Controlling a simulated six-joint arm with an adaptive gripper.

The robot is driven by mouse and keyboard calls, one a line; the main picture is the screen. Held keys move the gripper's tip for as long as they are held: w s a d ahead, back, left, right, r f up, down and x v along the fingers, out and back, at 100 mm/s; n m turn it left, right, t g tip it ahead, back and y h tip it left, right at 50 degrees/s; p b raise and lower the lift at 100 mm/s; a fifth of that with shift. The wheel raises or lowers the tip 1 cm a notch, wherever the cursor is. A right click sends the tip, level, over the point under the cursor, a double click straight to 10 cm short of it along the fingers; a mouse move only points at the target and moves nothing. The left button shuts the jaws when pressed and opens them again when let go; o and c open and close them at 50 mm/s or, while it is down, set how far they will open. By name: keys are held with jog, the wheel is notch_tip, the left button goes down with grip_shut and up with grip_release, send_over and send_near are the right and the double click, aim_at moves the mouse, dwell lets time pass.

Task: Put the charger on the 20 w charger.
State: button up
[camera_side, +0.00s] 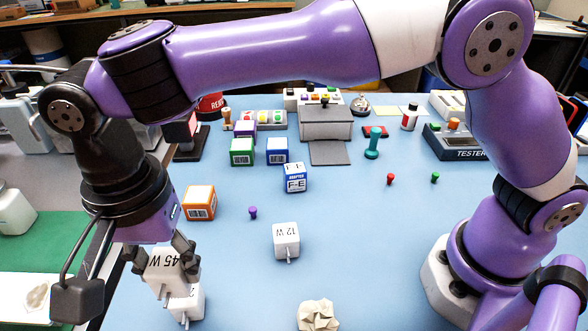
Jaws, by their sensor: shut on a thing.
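My gripper (162,254) is at the lower left, pointing down, and is shut on a white charger cube marked 45 W (170,268), with its prongs toward the camera. Another white charger cube (188,303) with prongs shows just below the held one. The held charger overlaps it in the picture and hides its upper part and any label, so I cannot tell whether the two touch. A white charger marked 12 W (286,241) stands apart on the blue mat to the right. No 20 W label is readable.
An orange-sided box (199,203) stands close behind my gripper. A blue adapter box (295,178), green box (242,152) and purple peg (253,212) are farther back. Crumpled paper (318,315) lies at the front. The blue mat (345,225) is clear at centre right.

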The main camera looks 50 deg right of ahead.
aim_at(174, 275)
jog(key=shift+w+d+f, duration=0.2)
jog(key=shift+w+f, duration=0.4)
jog(key=shift+w, duration=0.3)
jog(key=shift+f, duration=2)
jog(key=shift+f, duration=0.1)
jog(key=o, duration=1.2)
